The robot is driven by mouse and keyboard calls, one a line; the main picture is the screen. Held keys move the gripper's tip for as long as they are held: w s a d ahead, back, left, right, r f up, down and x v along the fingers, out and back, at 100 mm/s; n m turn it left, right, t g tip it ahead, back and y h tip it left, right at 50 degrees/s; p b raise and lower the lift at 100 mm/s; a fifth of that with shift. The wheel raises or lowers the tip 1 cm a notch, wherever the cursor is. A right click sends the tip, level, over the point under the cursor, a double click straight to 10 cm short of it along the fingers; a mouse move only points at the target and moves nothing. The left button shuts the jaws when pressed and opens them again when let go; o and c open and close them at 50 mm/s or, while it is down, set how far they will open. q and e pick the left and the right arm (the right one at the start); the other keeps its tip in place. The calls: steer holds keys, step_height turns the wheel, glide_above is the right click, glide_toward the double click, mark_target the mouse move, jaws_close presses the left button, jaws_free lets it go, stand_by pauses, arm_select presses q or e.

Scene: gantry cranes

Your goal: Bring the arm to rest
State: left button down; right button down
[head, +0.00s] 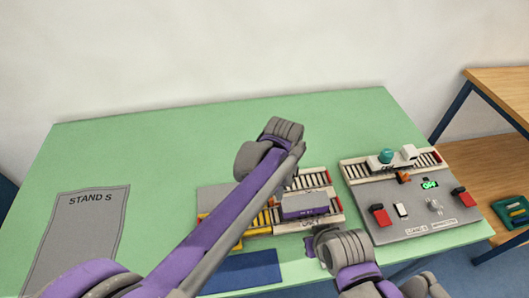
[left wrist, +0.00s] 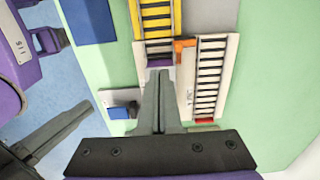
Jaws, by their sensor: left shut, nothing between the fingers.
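My left arm crosses the head view from the lower left, with its grey elbow joint over the middle of the green table (head: 150,150). In the left wrist view my left gripper (left wrist: 157,80) is shut and empty, pointing at the near end of the yellow roller track (left wrist: 157,20). A purple patch (left wrist: 159,61) shows just beyond its tips; the fingers partly cover it. In the head view my left fingertips cannot be made out behind the arm. My right arm shows at the lower right, but I cannot make out its gripper.
A white roller track (left wrist: 209,75) lies beside the yellow one. A grey control panel (head: 411,215) with red switches and a lit green display stands at the right. A grey mat marked STAND S (head: 75,235) lies at the left. The back left of the table is clear.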

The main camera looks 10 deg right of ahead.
arm_select(q)
steer(key=s+a+r+n+t, duration=0.15)
steer(key=a+n, duration=0.35)
steer(key=a, duration=0.6)
steer(key=s+a+f+n+t, duration=0.1)
steer(key=s+a+n+t, duration=0.1)
steer(key=s+a+n, duration=0.4)
steer(key=s+a+f+n+t, duration=0.2)
steer(key=s+a+n, duration=0.4)
steer(key=a, duration=0.7)
steer(key=shift+s+f+n, duration=0.25)
steer(key=shift+s+n, duration=0.1)
steer(key=shift+n, duration=0.25)
